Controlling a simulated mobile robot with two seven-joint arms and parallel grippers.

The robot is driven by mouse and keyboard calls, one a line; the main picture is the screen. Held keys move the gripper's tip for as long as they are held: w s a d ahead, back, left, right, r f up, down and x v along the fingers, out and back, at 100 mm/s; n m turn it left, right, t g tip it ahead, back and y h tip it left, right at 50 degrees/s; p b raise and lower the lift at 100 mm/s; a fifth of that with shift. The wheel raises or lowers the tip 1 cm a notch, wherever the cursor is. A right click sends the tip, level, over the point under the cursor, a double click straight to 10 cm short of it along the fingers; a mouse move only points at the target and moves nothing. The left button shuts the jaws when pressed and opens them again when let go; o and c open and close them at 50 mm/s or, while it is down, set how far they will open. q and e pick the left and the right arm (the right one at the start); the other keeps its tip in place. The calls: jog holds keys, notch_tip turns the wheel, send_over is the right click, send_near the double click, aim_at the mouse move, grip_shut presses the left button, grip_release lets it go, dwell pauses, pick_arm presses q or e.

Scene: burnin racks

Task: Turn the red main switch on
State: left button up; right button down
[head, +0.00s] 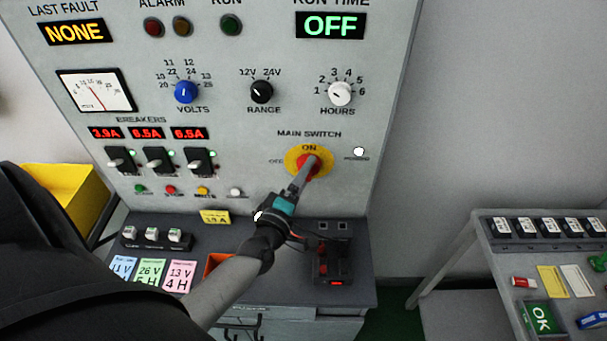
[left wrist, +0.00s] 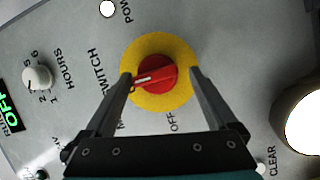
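The red main switch knob (head: 310,163) sits on a round yellow plate (head: 293,154) marked ON at its top, with OFF printed to the left. My left gripper (head: 301,179) points at the knob and hides part of it. In the left wrist view, my left gripper (left wrist: 160,74) is open, with one finger on each side of the red knob (left wrist: 158,73). Small gaps seem to show between fingers and knob; contact is unclear. The knob's white mark points toward the main switch lettering, the ON side. The power lamp (head: 358,152) looks bright white. My right gripper is out of view.
Black breakers (head: 159,160) and small buttons line the panel left of the switch. Below is a dark ledge with coloured cards (head: 151,272) and a black device with red parts (head: 333,262). A side table (head: 490,240) stands at right. The run time display (head: 330,25) reads OFF.

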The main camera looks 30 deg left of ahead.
pick_arm(q)
jog(key=shift+r, duration=0.15)
jog(key=s+d+b, duration=0.2)
jog(key=s, duration=1.3)
jog(key=shift+d, duration=0.2)
